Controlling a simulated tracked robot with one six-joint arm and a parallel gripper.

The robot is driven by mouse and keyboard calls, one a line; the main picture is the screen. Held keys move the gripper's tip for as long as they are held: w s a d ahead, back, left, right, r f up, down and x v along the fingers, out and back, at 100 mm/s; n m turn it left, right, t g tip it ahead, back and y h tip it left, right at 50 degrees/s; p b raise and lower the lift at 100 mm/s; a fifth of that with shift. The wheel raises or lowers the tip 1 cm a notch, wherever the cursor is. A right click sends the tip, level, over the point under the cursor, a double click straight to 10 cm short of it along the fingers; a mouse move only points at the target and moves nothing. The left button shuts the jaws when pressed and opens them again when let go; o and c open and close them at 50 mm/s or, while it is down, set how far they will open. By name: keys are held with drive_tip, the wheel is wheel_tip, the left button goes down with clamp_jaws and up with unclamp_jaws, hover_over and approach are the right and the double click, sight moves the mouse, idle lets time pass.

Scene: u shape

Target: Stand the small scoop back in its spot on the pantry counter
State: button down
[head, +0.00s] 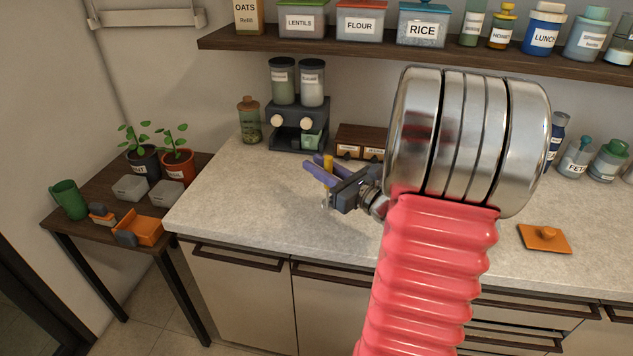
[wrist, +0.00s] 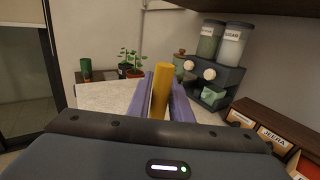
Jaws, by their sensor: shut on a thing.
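My gripper (head: 326,172) has purple fingers and is over the counter (head: 235,200), in front of the dispenser. It is shut on a yellow rod-like piece (head: 328,162), probably the small scoop's handle. In the wrist view the yellow piece (wrist: 161,90) stands nearly upright between the fingers. No marked spot for the scoop is clear in either view.
A dark dispenser with two jars (head: 298,112), a corked jar (head: 249,120) and a drawer box (head: 359,141) stand at the counter's back. An orange lid (head: 544,239) lies at right. A side table holds plants, a green mug (head: 69,200) and orange pieces (head: 140,231).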

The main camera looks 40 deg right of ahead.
drive_tip(key=shift+f, duration=0.1)
drive_tip(key=shift+f, duration=2.05)
drive_tip(key=c, duration=1.6)
unclamp_jaws()
drive_tip(key=shift+s+d, duration=0.15)
drive_tip(key=shift+s, duration=1.85)
drive_tip(key=shift+s+d, duration=0.15)
drive_tip(key=shift+s, duration=1.85)
drive_tip(key=shift+s+d, duration=0.15)
drive_tip(key=shift+s, duration=1.85)
drive_tip(key=shift+a, duration=0.1)
